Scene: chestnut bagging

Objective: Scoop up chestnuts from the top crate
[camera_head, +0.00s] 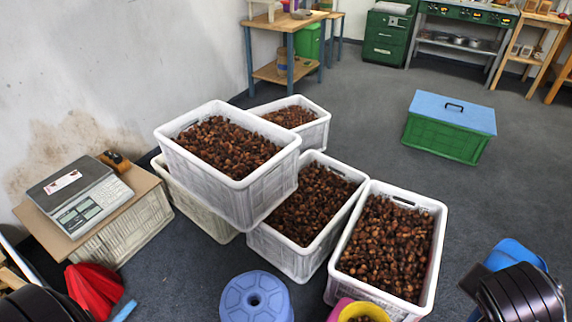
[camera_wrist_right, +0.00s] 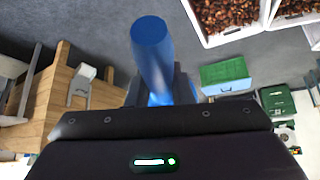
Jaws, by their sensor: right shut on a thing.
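The top crate (camera_head: 214,189) is white, filled with brown chestnuts (camera_head: 221,146), and rests raised on a lower crate at the centre left of the head view. My right gripper (camera_wrist_right: 160,92) is shut on a blue tool, whose round handle (camera_wrist_right: 152,45) sticks out between the fingers in the wrist view. The tool's broad blue part (camera_head: 516,254) shows beside my right arm at the lower right of the head view, far from the top crate. Its full shape is hidden by the arm. My left gripper is out of view; only a dark arm part shows at bottom left.
More chestnut crates stand behind and to the right, including a front right crate (camera_head: 434,262). A scale (camera_head: 82,197) sits on a box at left. A red item (camera_head: 92,289) and a blue round stool (camera_head: 257,300) are in front. A green blue-lidded crate (camera_head: 447,137) stands on open floor.

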